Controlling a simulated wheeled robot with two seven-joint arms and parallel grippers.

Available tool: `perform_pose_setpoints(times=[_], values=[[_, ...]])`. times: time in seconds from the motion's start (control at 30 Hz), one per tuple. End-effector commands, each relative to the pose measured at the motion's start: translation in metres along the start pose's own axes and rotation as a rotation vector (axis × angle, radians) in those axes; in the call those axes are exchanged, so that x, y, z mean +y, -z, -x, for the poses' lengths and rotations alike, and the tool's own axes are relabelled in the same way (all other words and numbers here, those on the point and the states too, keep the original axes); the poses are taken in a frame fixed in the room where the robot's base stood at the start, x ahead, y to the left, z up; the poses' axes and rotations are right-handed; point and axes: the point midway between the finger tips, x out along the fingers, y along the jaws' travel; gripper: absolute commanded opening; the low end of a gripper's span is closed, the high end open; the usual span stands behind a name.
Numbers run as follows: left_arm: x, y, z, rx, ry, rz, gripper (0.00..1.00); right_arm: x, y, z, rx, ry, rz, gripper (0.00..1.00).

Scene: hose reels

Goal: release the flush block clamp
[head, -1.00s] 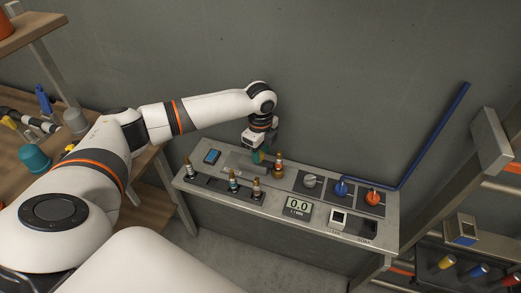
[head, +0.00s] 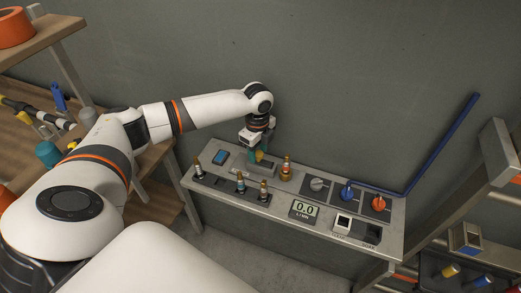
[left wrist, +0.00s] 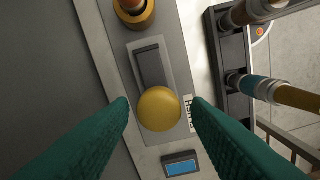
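The flush block (left wrist: 152,70) is a grey block with a dark slot on the bench top. A round yellow knob (left wrist: 159,109), which looks like its clamp handle, stands at its lower end in the left wrist view. The knob also shows in the head view (head: 260,156). My left gripper (left wrist: 161,103) is open, with one teal finger on each side of the knob and a gap on both sides. It comes down from above in the head view (head: 255,158). My right gripper is not in view.
Several hose ends stand in a dark rack (left wrist: 235,80) along the front. A blue-screened device (left wrist: 180,165) lies close by. The wall is behind.

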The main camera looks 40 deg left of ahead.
Motion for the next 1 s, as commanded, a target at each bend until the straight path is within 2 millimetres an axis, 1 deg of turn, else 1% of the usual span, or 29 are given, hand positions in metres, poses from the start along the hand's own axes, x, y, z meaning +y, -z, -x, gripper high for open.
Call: perform_pose_setpoints(times=[0.3,0.43,0.57,0.8,0.9,1.0], values=[[0.000,-0.001,0.000,-0.002,0.000,-0.002,0.50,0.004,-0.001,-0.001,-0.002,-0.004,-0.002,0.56],[0.001,-0.001,0.009,-0.002,-0.003,-0.001,0.50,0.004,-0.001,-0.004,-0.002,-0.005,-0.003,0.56],[0.001,-0.001,0.031,-0.003,-0.006,-0.002,0.50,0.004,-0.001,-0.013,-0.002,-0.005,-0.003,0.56],[0.001,0.000,0.082,-0.002,-0.005,0.000,0.50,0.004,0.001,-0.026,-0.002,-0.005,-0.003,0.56],[0.000,0.000,0.099,-0.002,-0.004,-0.001,0.50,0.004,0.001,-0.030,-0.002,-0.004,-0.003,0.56],[0.000,0.001,0.111,-0.002,-0.003,0.000,0.50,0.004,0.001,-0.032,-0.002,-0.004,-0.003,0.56]])
